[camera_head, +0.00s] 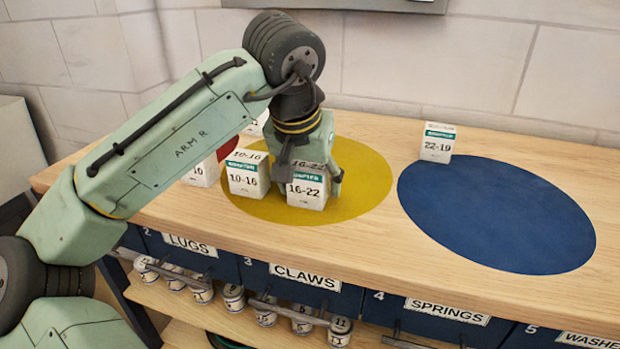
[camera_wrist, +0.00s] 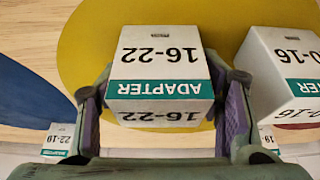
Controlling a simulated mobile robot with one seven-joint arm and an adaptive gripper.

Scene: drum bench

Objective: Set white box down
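The white box marked 16-22 (camera_head: 307,188), with a green ADAPTER band, is between the fingers of my gripper (camera_head: 311,172) over the front part of the yellow circle (camera_head: 362,180). In the wrist view the box (camera_wrist: 160,65) fills the space between my gripper's fingers (camera_wrist: 160,100), which lie against its two sides. The box looks upright. Its base is at or very close to the yellow surface; I cannot tell whether it touches. My gripper hides part of its top in the head view.
A white box marked 10-16 (camera_head: 247,178) stands close to the left on the yellow circle. Another white box (camera_head: 203,172) is farther left by a red patch (camera_head: 228,148). A box marked 22-19 (camera_head: 437,142) stands at the back edge of the mostly clear blue circle (camera_head: 500,215).

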